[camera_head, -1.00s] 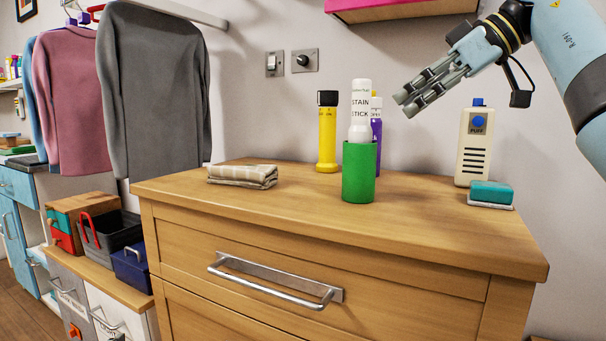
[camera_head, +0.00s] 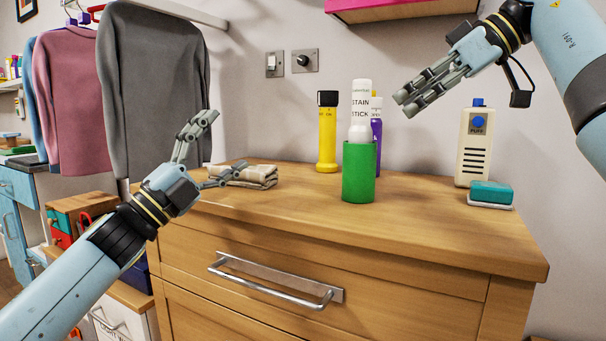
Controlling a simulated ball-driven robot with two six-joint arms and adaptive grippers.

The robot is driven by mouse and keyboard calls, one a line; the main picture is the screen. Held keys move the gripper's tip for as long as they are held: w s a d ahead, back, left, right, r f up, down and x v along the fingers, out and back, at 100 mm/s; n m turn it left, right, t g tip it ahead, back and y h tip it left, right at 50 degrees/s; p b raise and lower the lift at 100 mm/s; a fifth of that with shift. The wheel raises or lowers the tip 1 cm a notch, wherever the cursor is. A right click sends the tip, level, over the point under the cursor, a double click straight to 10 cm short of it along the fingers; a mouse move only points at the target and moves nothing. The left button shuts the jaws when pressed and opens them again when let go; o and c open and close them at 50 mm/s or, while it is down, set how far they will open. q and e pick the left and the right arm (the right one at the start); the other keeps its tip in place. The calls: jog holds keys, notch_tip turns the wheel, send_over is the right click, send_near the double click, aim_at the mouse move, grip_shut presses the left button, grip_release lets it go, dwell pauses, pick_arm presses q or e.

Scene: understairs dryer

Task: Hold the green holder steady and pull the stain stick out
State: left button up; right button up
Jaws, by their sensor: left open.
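The green holder (camera_head: 358,174) stands upright on the wooden chest top, right of its middle. The white stain stick (camera_head: 360,112) stands in it, its labelled upper part showing and its lower end hidden inside. My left gripper (camera_head: 228,148) is open and empty, left of the holder and in front of the folded cloth, with a clear gap to the holder. My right gripper (camera_head: 400,104) is up and right of the stain stick, apart from it and touching nothing. Its fingers lie close together in this view, so its opening is unclear.
A yellow bottle (camera_head: 327,134) and a purple bottle (camera_head: 376,128) stand behind the holder. A folded cloth (camera_head: 258,178) lies at left. A cream PUFF bottle (camera_head: 474,148) and a teal sponge (camera_head: 491,192) on a dish are at right. The chest top (camera_head: 300,205) in front is clear.

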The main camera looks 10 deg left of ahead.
pick_arm(q)
jog(key=d+m+g+h, duration=0.45)
jog(key=d+m, duration=0.25)
jog(key=m, duration=0.4)
jog(key=m+g+y, duration=0.3)
jog(key=m+g, duration=0.2)
jog(key=m, duration=0.5)
send_near(345, 170)
jog(key=shift+w+d+r, duration=0.2)
jog(key=shift+d+r, duration=0.1)
jog(key=shift+r, duration=0.2)
jog(key=shift+w+d+r, duration=0.25)
jog(key=shift+d+r, duration=0.05)
jog(key=shift+r, duration=0.2)
jog(key=shift+w+d+f+m+g+y, duration=0.2)
jog(key=shift+d+f+m+g+y, duration=0.2)
jog(key=shift+m, duration=0.2)
jog(key=x, duration=1)
jog(key=shift+w+d+f, duration=0.1)
jog(key=shift+w+d, duration=0.05)
jog(key=shift+w, duration=0.05)
jog(key=c, duration=1.2)
jog(key=o, duration=1.2)
